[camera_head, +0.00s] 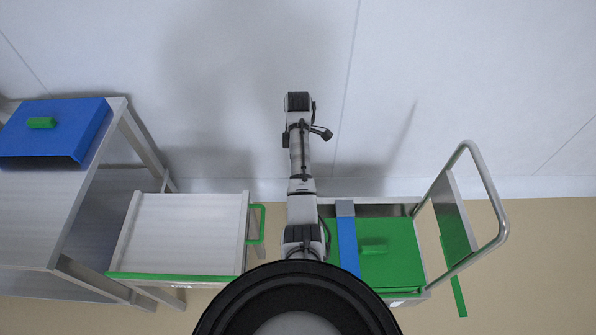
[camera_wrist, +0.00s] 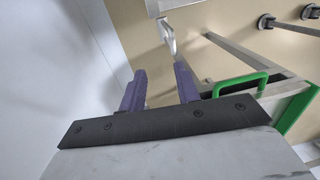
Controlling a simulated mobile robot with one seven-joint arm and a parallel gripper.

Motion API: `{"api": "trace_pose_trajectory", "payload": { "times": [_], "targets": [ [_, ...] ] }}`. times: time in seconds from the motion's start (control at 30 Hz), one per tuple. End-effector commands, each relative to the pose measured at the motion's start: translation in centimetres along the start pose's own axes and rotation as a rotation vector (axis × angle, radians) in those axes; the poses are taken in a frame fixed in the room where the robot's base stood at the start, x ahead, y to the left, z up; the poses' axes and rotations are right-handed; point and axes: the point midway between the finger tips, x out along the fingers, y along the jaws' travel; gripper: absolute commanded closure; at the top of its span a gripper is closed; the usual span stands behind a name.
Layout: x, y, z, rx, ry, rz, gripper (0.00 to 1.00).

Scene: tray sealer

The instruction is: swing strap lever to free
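A blue strap (camera_head: 348,246) with a grey piece (camera_head: 345,208) at its far end lies across the left side of a green box (camera_head: 388,268) on the trolley at right. I cannot tell which part is the strap lever; it may be hidden. My gripper (camera_wrist: 160,74) shows in the wrist view with two purple fingers apart and nothing between them. In the head view my arm reaches up toward the wall, and the fingers cannot be made out. The gripper is away from the strap.
The trolley has a curved metal push handle (camera_head: 490,200) at right. A white-topped unit (camera_head: 185,230) with a green side handle (camera_head: 260,224) stands left of my arm; the handle also shows in the wrist view (camera_wrist: 236,80). A blue box (camera_head: 60,128) sits on the left table (camera_head: 30,215).

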Motion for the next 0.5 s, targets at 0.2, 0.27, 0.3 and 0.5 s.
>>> {"api": "trace_pose_trajectory", "payload": {
  "times": [0.2, 0.27, 0.3, 0.5],
  "targets": [
    [-3.2, -0.1, 0.0, -0.001, 0.001, -0.005, 0.68],
    [-3.5, -0.2, 0.0, -0.001, 0.001, -0.006, 0.68],
    [-3.6, -0.2, 0.0, -0.001, 0.001, -0.007, 0.68],
    [-3.6, -0.2, 0.0, -0.001, 0.001, -0.008, 0.68]
  ]
}}
